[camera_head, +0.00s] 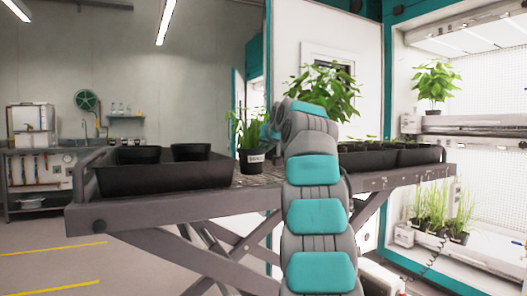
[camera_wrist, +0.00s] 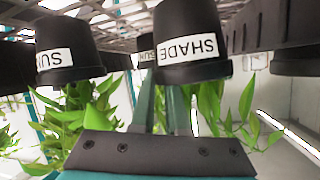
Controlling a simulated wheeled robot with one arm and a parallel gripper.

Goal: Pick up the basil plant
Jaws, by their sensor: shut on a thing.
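A broad-leafed plant that looks like basil (camera_head: 325,88) shows above and behind my arm in the head view; its pot is hidden there. My gripper is hidden behind the arm in the head view. In the wrist view, which looks upside down, my gripper (camera_wrist: 160,105) has its fingers reaching up by a dark pot marked SHADE (camera_wrist: 190,45), with green leaves hanging below it. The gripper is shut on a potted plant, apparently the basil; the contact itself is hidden. A second dark pot marked SUN (camera_wrist: 68,50) stands to the left, with leaves below.
A grey table (camera_head: 170,207) carries a black tray (camera_head: 120,180) with dark pots at left and a labelled pot with a thin-leafed plant (camera_head: 250,130). More dark pots stand at right. Lit shelves hold another leafy plant (camera_head: 436,85) and grassy pots. Open floor lies at left.

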